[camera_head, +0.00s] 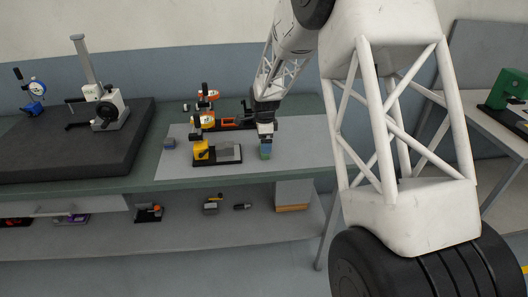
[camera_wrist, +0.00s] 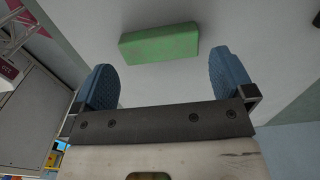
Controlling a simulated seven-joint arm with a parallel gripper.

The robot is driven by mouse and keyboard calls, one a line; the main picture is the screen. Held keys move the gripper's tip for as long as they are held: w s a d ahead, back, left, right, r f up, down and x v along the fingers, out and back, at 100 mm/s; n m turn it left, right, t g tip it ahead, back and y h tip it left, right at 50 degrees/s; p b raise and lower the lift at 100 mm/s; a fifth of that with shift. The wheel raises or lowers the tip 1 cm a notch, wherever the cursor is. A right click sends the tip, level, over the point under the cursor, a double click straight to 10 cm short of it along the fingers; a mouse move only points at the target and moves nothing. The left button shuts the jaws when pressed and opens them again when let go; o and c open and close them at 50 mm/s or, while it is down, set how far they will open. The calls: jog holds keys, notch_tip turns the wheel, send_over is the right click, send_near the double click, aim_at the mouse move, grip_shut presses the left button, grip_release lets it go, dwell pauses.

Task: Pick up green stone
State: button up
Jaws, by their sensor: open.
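The green stone is a small rectangular block (camera_head: 265,155) standing on the light grey mat of the bench in the head view. In the wrist view the green stone (camera_wrist: 160,44) lies just beyond the fingertips, roughly centred between them and slightly tilted in the picture. My gripper (camera_head: 265,142) is right above the stone in the head view and points down. In the wrist view my gripper (camera_wrist: 166,78) has its two blue ridged finger pads wide apart with nothing between them. Neither finger visibly touches the stone.
A yellow clamp device on a dark base (camera_head: 218,154) stands left of the stone. Orange and black tools (camera_head: 207,121) stand behind it. A small grey-blue block (camera_head: 169,143) sits farther left. A dark granite plate (camera_head: 70,145) with a measuring stand fills the bench's left. The mat right of the stone is clear.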

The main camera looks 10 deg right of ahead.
jog(key=shift+f, duration=1.7)
jog(key=c, duration=0.8)
jog(key=shift+r, duration=0.15)
jog(key=shift+r, duration=0.4)
notch_tip(320, 180, up, 3)
jog(key=shift+s+f, duration=0.1)
jog(key=s, duration=0.5)
jog(key=s+d, duration=0.1)
jog(key=s, duration=0.4)
jog(key=s+r, duration=0.1)
jog(key=s, duration=0.4)
jog(key=shift+s+d+r, duration=0.1)
jog(key=shift+s+d, duration=0.1)
jog(key=shift+s, duration=0.2)
